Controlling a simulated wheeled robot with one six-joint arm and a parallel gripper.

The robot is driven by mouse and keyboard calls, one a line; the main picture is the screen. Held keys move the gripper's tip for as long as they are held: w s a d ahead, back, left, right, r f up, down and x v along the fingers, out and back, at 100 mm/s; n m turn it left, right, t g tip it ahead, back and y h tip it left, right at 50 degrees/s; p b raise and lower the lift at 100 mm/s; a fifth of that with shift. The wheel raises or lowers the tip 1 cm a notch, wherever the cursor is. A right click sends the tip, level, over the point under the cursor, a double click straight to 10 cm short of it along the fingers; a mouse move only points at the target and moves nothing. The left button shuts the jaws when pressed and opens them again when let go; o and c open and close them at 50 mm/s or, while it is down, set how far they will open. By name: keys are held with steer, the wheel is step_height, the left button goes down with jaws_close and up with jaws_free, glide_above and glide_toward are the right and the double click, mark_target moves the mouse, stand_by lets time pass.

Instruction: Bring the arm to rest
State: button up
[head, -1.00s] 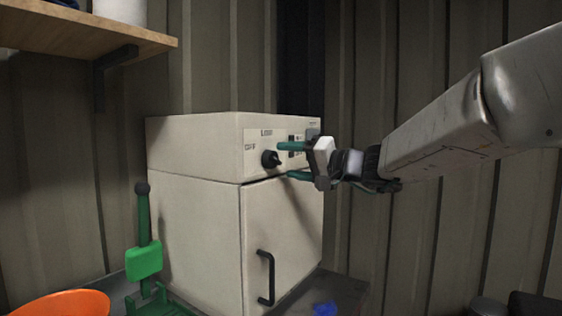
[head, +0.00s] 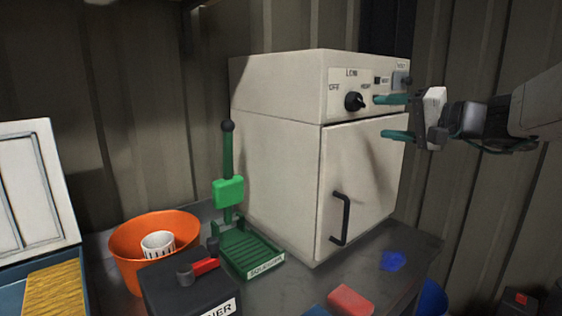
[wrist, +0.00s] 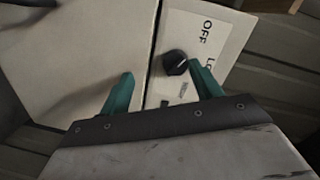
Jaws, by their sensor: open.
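My gripper (head: 392,117) is at the right in the head view, its teal fingers spread apart with nothing between them. It is in front of the upper right part of a white cabinet (head: 275,165), by the control panel. It also shows in the wrist view (wrist: 165,92), with the black knob (wrist: 175,63) beyond the gap between the fingers. The knob also shows in the head view (head: 355,101), left of the fingertips. I cannot tell whether a finger touches the panel.
The cabinet door has a black handle (head: 341,218). A white-lidded case stands left (head: 40,190).

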steer(key=s+a+f+n+g+h, duration=0.1)
steer(key=s+a+f+g, duration=0.25)
steer(key=s+f, duration=0.35)
steer(key=s+a+f+n+g+h, duration=0.1)
steer(key=s+a+f+g+h, duration=0.1)
steer(key=s+f+g, duration=0.4)
steer(key=s+d+f+n+g+h, duration=0.1)
steer(key=s+d+f+h, duration=0.1)
steer(key=s, duration=0.7)
steer(key=s+d+f+n+g+h, duration=0.1)
steer(key=s+d+f+n+h, duration=0.1)
steer(key=s+f+h, duration=0.3)
steer(key=s+d+f, duration=0.1)
steer(key=s, duration=0.3)
steer(key=shift+f+h, duration=0.2)
steer(key=shift+h, duration=0.1)
steer(key=shift+s+d, duration=0.1)
